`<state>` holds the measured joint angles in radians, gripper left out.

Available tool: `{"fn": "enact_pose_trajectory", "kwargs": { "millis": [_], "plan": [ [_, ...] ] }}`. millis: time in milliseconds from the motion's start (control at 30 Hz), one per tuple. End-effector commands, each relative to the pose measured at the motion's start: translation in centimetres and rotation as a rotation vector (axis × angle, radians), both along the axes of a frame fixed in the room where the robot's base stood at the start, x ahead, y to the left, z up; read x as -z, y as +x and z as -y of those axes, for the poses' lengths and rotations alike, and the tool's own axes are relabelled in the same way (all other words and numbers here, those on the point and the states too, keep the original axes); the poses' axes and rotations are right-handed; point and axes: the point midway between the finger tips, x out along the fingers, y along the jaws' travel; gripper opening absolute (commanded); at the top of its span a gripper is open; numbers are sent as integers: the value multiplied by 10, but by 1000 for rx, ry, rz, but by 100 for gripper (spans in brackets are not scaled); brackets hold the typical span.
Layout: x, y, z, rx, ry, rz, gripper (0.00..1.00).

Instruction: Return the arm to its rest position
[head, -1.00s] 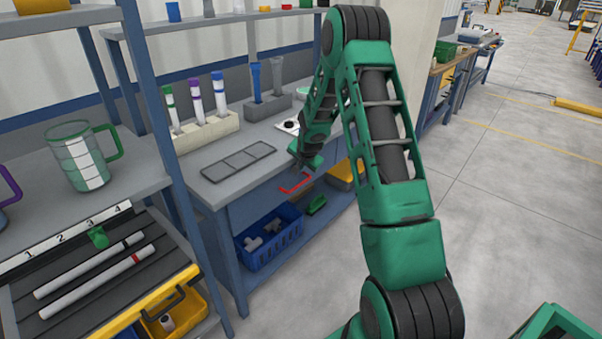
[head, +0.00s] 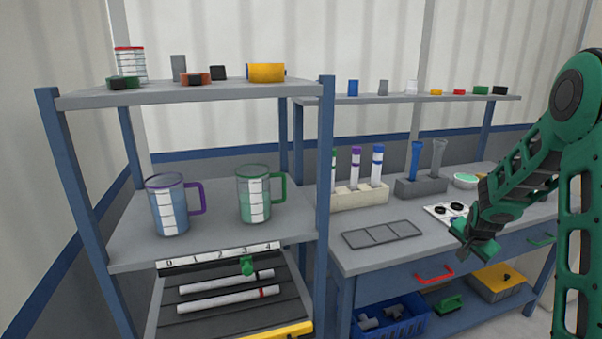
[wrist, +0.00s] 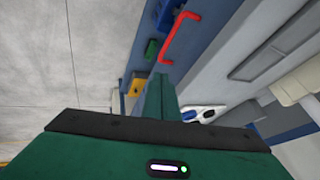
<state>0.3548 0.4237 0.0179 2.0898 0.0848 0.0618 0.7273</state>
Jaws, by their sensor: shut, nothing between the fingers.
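My green arm is at the right of the head view. My gripper (head: 484,252) hangs in front of the workbench edge, near the red drawer handle (head: 434,274). It points down and to the left and holds nothing. In the wrist view the closed green fingers (wrist: 160,98) are together, with the red handle (wrist: 180,38) beyond them. The gripper is apart from the bench and everything on it, as far as I can tell.
The workbench carries a grey tray (head: 382,235) and a rack of tubes (head: 359,195). A shelf unit at left holds a purple-handled jug (head: 168,208) and a green-handled jug (head: 253,197). A blue crate (head: 390,322) and a yellow-lidded box (head: 502,284) sit below the bench.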

Motion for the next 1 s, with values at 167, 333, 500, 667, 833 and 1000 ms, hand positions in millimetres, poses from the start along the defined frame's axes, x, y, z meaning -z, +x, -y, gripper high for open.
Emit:
{"fn": "enact_pose_trajectory", "kwargs": {
  "millis": [167,333,500,667,833,1000],
  "plan": [
    [-47,-67,-9,-73,-39,-118,0],
    [-80,-136,-22,-145,-48,-231,0],
    [-105,-208,-40,-222,-33,-331,0],
    [-121,-277,-62,-302,1,-414,0],
    [-130,-347,-88,-399,55,-486,0],
    [-131,-398,-110,-483,107,-533,0]
  ]
}}
